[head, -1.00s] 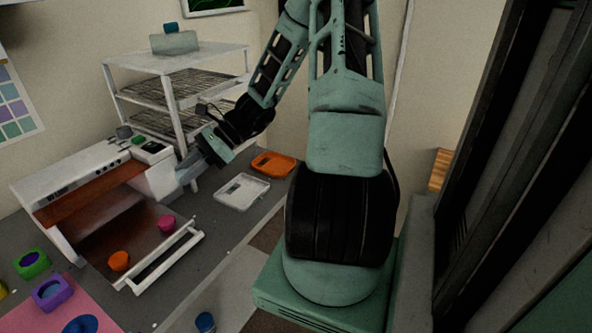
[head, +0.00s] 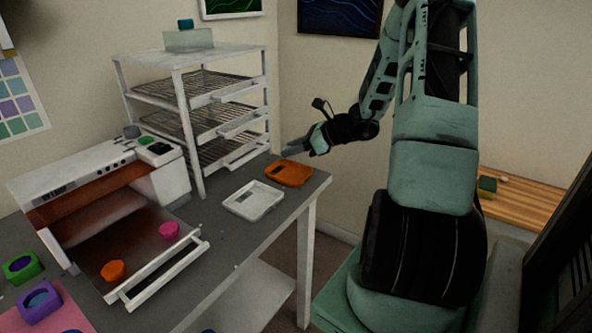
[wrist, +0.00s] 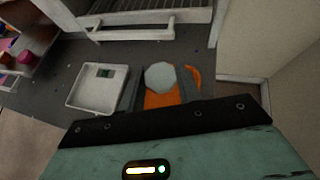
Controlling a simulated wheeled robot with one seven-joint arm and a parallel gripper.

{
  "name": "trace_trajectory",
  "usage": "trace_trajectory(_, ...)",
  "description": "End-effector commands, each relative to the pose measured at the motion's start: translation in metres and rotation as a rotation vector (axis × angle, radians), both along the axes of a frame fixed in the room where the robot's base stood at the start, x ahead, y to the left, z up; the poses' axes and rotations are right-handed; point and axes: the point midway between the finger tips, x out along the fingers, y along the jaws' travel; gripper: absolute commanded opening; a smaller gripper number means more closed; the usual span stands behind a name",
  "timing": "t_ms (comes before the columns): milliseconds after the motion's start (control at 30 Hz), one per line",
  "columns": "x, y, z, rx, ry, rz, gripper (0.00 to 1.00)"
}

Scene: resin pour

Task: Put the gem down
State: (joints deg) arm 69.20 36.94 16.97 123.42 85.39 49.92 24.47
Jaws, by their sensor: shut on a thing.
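My gripper (head: 291,151) is at the back right corner of the worktable, just above the orange tray (head: 297,175) in the head view. In the wrist view my gripper (wrist: 160,92) is shut on a pale, faceted, roundish gem (wrist: 159,75). The orange tray (wrist: 193,73) shows behind and below the gem, partly hidden by it and the fingers. The head view does not clearly show the gem. I cannot tell how high the gem is above the tray.
A white tray (head: 241,207) with a small greenish patch lies left of the orange one. A wire-shelf rack (head: 215,62) stands behind. A white machine (head: 171,183) with its drawer (head: 185,266) out holds a pink cup (head: 169,230) and an orange cup (head: 113,271).

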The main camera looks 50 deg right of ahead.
Motion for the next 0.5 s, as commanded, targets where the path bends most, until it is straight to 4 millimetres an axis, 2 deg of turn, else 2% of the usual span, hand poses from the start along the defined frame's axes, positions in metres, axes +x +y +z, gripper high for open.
trace_trajectory(33,0.0,0.0,-0.008,0.005,0.001,-0.001,0.12)
trace_trajectory(500,0.0,0.0,-0.061,0.001,0.001,0.0,0.12)
